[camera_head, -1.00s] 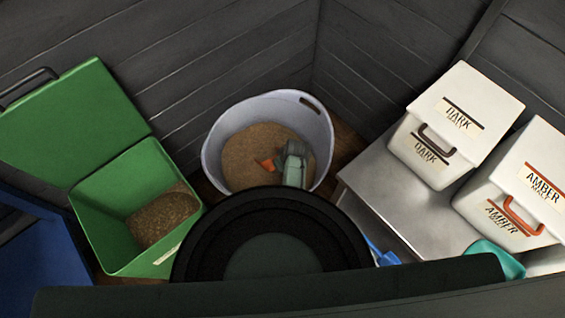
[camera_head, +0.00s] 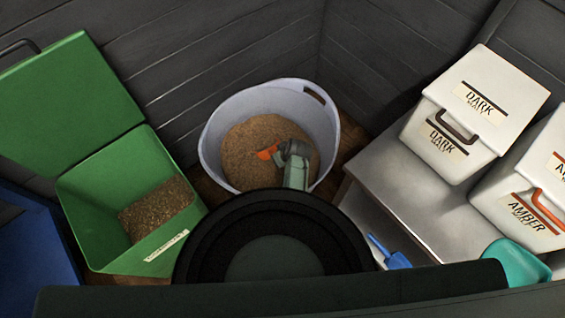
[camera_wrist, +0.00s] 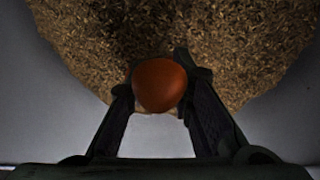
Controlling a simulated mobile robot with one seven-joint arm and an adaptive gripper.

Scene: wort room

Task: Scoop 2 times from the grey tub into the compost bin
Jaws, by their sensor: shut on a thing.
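The grey tub (camera_head: 325,125) stands at the centre back and holds brown grain (camera_head: 245,140). My gripper (camera_head: 280,150) is inside the tub's outline, above the grain. It is shut on an orange scoop (camera_head: 267,153), of which only a small part shows. In the wrist view the scoop (camera_wrist: 159,85) appears as a rounded orange end between the fingers, with grain behind it. I cannot tell whether the scoop touches the grain or carries any. The green compost bin (camera_head: 88,205) stands open at the left, with a brown heap (camera_head: 155,208) inside.
The bin's green lid (camera_head: 65,110) is tilted back. At the right, a metal table (camera_head: 390,190) bears white DARK (camera_head: 450,145) and AMBER (camera_head: 530,215) containers. A blue scoop (camera_head: 395,260) and a teal scoop (camera_head: 515,262) lie at the lower right. Dark walls close off the back.

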